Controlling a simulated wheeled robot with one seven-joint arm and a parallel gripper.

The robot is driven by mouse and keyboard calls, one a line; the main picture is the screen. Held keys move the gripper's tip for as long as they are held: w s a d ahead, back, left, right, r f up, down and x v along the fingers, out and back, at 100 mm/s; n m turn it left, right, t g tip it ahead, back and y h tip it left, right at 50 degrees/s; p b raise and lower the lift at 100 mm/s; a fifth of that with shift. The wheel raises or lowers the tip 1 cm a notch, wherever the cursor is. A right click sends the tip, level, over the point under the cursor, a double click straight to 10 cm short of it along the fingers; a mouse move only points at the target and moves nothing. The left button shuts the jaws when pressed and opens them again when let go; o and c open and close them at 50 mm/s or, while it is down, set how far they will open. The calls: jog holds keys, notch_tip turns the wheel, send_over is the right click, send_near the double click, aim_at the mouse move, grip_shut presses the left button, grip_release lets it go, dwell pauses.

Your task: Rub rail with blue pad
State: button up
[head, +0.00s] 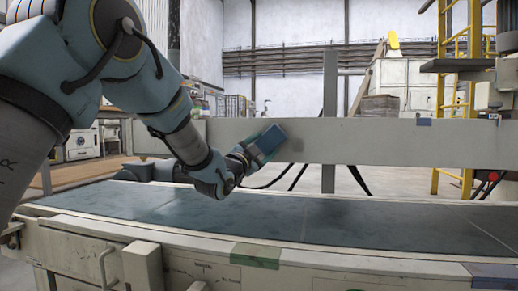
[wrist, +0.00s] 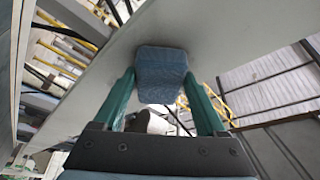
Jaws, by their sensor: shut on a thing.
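The rail (head: 400,142) is a long pale grey beam above the belt, running across the head view. In the wrist view it is the pale surface (wrist: 225,35) crossing diagonally. The blue pad (head: 269,139) is a small block in front of the rail's near face. In the wrist view, the pad (wrist: 161,72) sits between the two green fingers of my gripper (wrist: 159,92), which is shut on it. The pad overlaps the rail in both views; I cannot tell whether it touches. A faint darker patch shows on the rail just right of the pad.
The dark conveyor belt (head: 300,212) lies below the rail, with a pale frame along its front. A yellow ladder (head: 455,100) and a red button (head: 493,176) are at the right.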

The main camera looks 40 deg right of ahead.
jog(key=shift+s+d+b, duration=0.2)
jog(key=shift+s+d, duration=0.7)
jog(key=shift+s, duration=0.4)
jog(key=shift+s+d+b, duration=0.25)
jog(key=shift+s+d, duration=0.6)
jog(key=shift+s, duration=0.5)
jog(key=shift+s+d+b, duration=0.2)
jog(key=shift+s+d, duration=0.7)
jog(key=shift+s, duration=0.4)
jog(key=shift+s+d, duration=0.15)
jog(key=shift+s, duration=0.2)
jog(key=shift+c, duration=0.5)
jog(key=shift+w+a, duration=0.5)
jog(key=shift+w, duration=0.2)
jog(key=shift+w+a, duration=0.5)
jog(key=shift+w, duration=0.2)
jog(key=w+a, duration=0.5)
jog(key=w, duration=0.4)
jog(key=shift+w+a, duration=0.2)
jog(key=shift+w, duration=0.05)
jog(key=shift+a, duration=0.1)
jog(key=shift+s+a, duration=0.95)
jog(key=shift+a, duration=0.25)
jog(key=shift+s+a, duration=0.9)
jog(key=shift+a, duration=0.25)
jog(key=shift+a, duration=0.1)
jog(key=shift+s+a, duration=0.8)
jog(key=shift+a, duration=0.35)
